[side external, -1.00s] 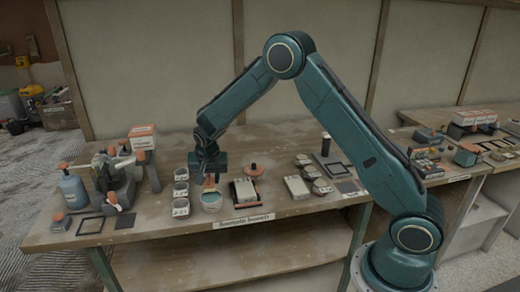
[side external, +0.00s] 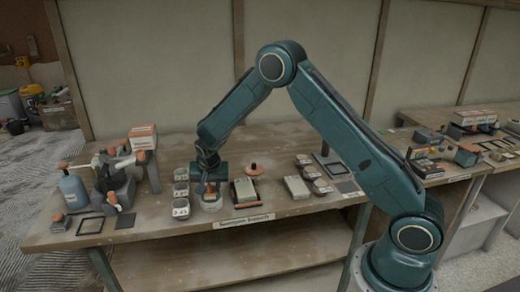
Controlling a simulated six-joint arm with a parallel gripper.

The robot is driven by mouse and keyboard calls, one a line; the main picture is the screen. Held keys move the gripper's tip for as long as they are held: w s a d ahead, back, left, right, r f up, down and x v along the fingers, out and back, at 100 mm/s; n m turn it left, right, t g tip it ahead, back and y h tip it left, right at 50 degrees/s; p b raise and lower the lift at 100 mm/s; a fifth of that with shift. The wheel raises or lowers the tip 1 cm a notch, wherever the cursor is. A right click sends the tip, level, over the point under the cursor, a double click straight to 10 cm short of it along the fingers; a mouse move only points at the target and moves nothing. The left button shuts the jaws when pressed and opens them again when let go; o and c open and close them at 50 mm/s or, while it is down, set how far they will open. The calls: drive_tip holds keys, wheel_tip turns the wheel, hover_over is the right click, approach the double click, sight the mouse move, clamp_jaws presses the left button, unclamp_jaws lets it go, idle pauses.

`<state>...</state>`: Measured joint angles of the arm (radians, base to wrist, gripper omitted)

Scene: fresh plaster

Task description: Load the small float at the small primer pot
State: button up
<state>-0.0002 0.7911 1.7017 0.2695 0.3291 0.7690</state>
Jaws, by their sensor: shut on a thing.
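The small primer pot (side external: 211,204) is a pale round pot with an orange mark on its side, standing near the front edge of the bench. My gripper (side external: 210,185) points down right over the pot's mouth. It is shut on the small float (side external: 211,189), of which only a little orange shows between the jaws and the pot. The float's lower face is hidden at the pot's mouth, so I cannot tell whether it touches the primer.
Several small pale tubs (side external: 181,190) stand in a row close to the pot's left. A dark-edged box (side external: 245,191) stands close to its right. A blue bottle (side external: 74,190) is at the far left.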

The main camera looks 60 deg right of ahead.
sight(212, 191)
drive_tip(key=shift+f, duration=0.4)
idle(1.3)
drive_tip(key=shift+r, duration=0.15)
drive_tip(key=shift+r, duration=3.4)
drive_tip(key=shift+s+a+n, duration=0.35)
drive_tip(key=shift+s+n, duration=0.25)
drive_tip(key=shift+n, duration=0.1)
drive_tip(key=s+a+n+t+y, duration=0.1)
drive_tip(key=s+a+n+y, duration=0.3)
drive_tip(key=s+n, duration=0.5)
drive_tip(key=shift+s+a+r, duration=0.15)
drive_tip(key=shift+a+r, duration=0.3)
drive_tip(key=shift+a, duration=0.55)
